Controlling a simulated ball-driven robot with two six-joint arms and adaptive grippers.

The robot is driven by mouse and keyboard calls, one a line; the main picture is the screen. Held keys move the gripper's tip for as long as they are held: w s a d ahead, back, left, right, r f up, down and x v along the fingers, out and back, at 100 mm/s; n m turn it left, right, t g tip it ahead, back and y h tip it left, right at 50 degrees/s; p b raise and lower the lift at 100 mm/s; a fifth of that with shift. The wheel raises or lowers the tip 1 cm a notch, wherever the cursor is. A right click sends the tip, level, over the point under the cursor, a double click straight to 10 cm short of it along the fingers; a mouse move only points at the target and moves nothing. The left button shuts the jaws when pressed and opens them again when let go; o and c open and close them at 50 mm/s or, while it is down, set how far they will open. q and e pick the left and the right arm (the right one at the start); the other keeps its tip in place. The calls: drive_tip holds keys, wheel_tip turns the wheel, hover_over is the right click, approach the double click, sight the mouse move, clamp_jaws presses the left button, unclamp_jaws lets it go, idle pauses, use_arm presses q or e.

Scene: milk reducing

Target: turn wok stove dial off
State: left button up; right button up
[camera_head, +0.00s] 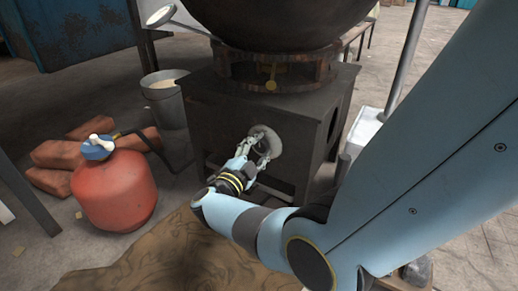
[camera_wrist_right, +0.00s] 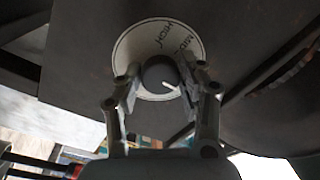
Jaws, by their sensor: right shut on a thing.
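The stove dial is a dark round knob (camera_wrist_right: 160,70) with a white pointer line, set on a pale round plate (camera_wrist_right: 138,39) marked HIGH and MID. In the wrist view the pointer line slants to the lower right. My right gripper (camera_wrist_right: 158,86) has its fingers on either side of the knob and is shut on it. In the head view my right gripper (camera_head: 259,150) reaches the pale plate on the front of the dark stove (camera_head: 222,108); the knob is mostly hidden by the fingers there. My left gripper is not in view.
A large dark wok (camera_head: 285,22) sits on the stove. A red gas tank (camera_head: 115,192) with a blue top stands at left by bricks (camera_head: 58,153). A metal bucket (camera_head: 168,105) stands behind. A brown cloth (camera_head: 165,262) lies on the floor in front.

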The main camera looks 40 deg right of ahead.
drive_tip(key=shift+a+f, duration=0.1)
idle(0.3)
drive_tip(key=o, duration=1.2)
drive_tip(key=v, duration=0.7)
drive_tip(key=shift+s+a, duration=0.1)
drive_tip(key=shift+a, duration=0.1)
